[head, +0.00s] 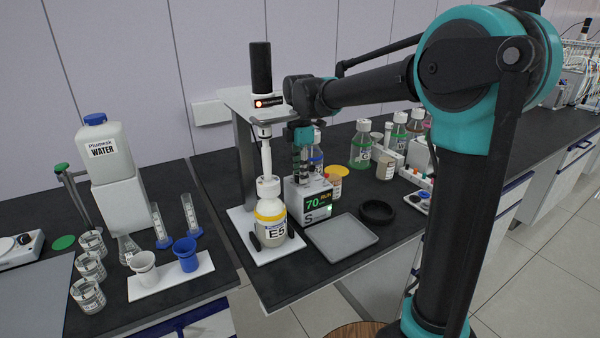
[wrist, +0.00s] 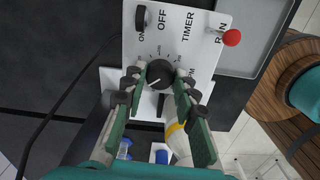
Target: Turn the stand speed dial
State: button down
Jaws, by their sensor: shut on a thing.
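The speed dial (wrist: 159,75) is a round black knob with a white pointer line on the white top panel of the control box, inside a printed scale. My gripper (wrist: 160,76) comes down from above with a green-padded finger on each side of the dial, shut on it. In the head view my gripper (head: 302,172) points down at the top of the control box (head: 309,204), hiding the dial there. The box's front display reads 70 in green with RUN beside it. The stand (head: 243,155) rises behind, with bottle E5 (head: 270,222) on its base.
On the panel are a black switch (wrist: 141,18) by ON/OFF and a red knob (wrist: 232,37) by RUN. Several bottles stand behind. A black cable (wrist: 65,112) runs left of the panel.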

dwell(0.3)
jog(key=c, duration=1.2)
grip_release()
notch_tip(320, 180, up, 12)
jog(key=shift+r, duration=0.1)
